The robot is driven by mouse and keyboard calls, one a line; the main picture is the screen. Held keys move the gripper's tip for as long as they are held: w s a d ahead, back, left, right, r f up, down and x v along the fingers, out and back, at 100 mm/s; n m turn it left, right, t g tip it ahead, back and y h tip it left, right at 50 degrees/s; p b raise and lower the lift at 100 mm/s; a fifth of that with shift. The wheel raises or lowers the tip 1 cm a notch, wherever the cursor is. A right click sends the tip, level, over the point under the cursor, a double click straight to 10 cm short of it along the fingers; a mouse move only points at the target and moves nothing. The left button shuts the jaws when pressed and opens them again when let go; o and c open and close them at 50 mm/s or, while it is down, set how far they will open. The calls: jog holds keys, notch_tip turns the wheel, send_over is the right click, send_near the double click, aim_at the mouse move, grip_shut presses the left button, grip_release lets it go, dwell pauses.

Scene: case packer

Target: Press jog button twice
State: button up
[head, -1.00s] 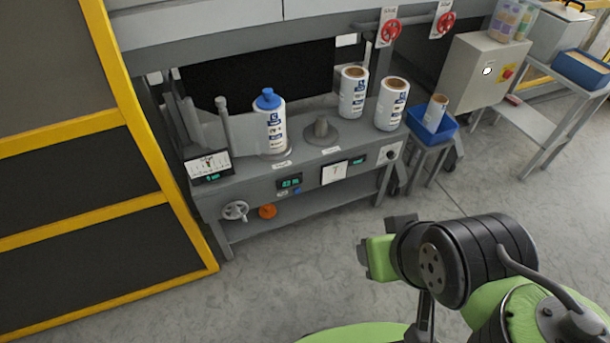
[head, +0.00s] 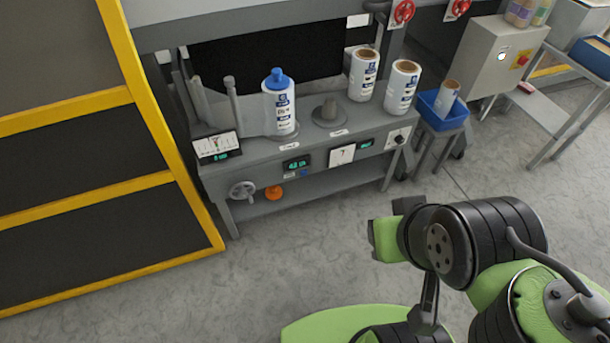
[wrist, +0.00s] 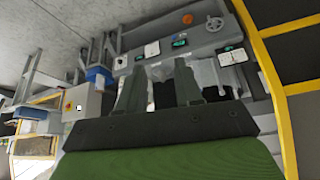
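A small blue button (head: 304,173) sits on the front panel of the grey machine bench (head: 250,166), just below a green-lit display (head: 297,162). I cannot read its label, so I cannot tell for sure that it is the jog button. In the wrist view the bench appears upside down, with its display (wrist: 180,43) beyond the fingers. My gripper (wrist: 158,76) is open and empty, its two grey fingers apart and clear of the panel. In the head view, part of my green and black arm is at lower right; the fingertips cannot be made out.
A handwheel (head: 243,190) and an orange knob (head: 274,192) are below the panel. A blue-capped roll (head: 279,106) and two other rolls stand on the bench. A blue bin (head: 442,112) is to its right, and a yellow-framed barrier (head: 165,125) to its left. The floor in front is clear.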

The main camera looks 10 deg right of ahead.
grip_shut()
dwell(1.4)
